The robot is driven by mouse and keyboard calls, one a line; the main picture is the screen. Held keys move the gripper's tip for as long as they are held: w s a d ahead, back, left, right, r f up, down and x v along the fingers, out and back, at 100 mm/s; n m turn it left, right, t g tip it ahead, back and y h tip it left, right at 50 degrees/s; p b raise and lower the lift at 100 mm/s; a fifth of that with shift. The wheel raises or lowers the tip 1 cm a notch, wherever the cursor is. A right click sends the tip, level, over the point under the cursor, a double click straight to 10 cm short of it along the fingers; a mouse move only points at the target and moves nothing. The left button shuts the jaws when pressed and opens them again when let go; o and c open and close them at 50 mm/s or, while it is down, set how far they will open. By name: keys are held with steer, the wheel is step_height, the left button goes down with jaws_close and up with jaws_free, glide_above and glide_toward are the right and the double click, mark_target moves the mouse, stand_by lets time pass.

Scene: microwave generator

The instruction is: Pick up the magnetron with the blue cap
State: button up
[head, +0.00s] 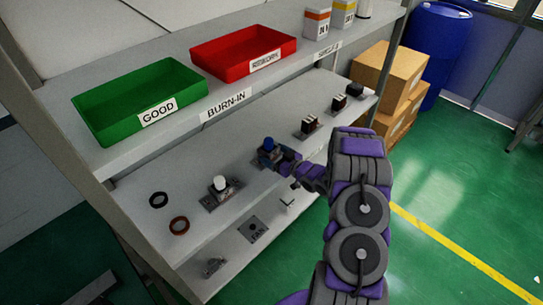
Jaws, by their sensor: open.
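The magnetron with the blue cap (268,145) stands upright on the middle shelf, below the tray labels. My gripper (284,160) is right beside it, at its right side, with my purple and grey arm reaching in from the lower right. The gripper is open. The fingers are small and dark here, so I cannot tell whether they touch the magnetron or are around it. A magnetron with a white cap (220,185) stands to the left on the same shelf.
A green tray (97,127) marked GOOD and a red tray (207,70) sit on the upper shelf above. Dark-topped parts (309,124) stand to the right. Cardboard boxes (388,72) and a blue barrel (436,50) stand beyond the shelving.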

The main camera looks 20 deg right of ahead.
steer(key=shift+w+a, duration=0.6)
steer(key=shift+a, duration=0.1)
steer(key=shift+w+a+f, duration=0.15)
steer(key=shift+w+a, duration=0.05)
steer(key=shift+w, duration=0.2)
steer(key=shift+d, duration=0.6)
steer(key=shift+d+f, duration=0.1)
steer(key=shift+d, duration=0.25)
steer(key=shift+c, duration=1)
steer(key=shift+a, duration=0.65)
steer(key=c, duration=0.6)
steer(key=shift+d, duration=0.4)
steer(key=c, duration=0.7)
jaws_close()
steer(key=shift+a, duration=0.1)
